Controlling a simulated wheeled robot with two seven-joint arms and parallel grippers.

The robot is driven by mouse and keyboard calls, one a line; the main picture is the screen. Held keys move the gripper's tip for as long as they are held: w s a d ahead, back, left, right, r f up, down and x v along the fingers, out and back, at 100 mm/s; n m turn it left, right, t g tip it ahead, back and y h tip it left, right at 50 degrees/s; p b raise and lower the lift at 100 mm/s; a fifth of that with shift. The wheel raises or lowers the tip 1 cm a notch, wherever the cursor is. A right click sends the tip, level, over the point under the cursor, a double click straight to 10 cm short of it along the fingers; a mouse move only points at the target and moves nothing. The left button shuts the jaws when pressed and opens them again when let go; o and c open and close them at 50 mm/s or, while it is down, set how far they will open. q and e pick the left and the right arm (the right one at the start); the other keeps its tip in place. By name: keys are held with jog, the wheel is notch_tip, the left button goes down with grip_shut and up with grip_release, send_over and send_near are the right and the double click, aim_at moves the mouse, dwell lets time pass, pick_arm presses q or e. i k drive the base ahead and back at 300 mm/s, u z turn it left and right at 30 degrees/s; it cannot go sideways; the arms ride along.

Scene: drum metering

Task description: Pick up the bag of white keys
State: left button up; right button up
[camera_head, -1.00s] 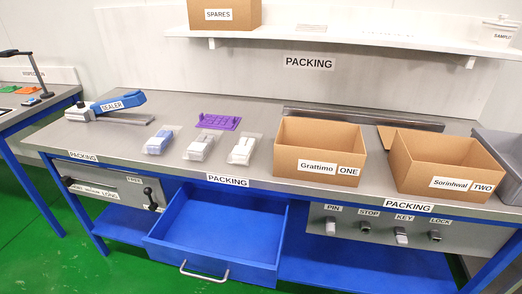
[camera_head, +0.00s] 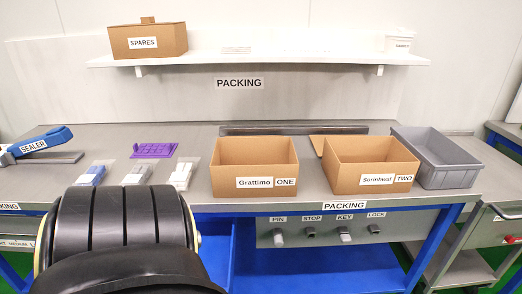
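Three clear bags lie side by side on the grey packing bench (camera_head: 300,200). The left bag (camera_head: 91,175) holds bluish pieces. The middle bag (camera_head: 137,175) and the right bag (camera_head: 182,174) hold whitish pieces; I cannot tell which of these two holds white keys. A large black link of my own arm fills the lower left, just in front of the bags, and its top comes close to their near ends. Neither of my grippers shows.
A purple tray (camera_head: 154,150) lies behind the bags. Open cardboard boxes Grattimo ONE (camera_head: 226,182) and Sorinhwal TWO (camera_head: 346,186) stand right of them, then a grey bin (camera_head: 446,178). The blue sealer (camera_head: 50,139) is at the left. A shelf (camera_head: 270,58) holds the SPARES box (camera_head: 148,42).

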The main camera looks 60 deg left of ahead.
aim_at(181, 177)
jog(key=z, duration=0.7)
jog(key=k, duration=2.2)
jog(key=u, duration=2.2)
jog(key=i, duration=0.55)
jog(key=z, duration=0.1)
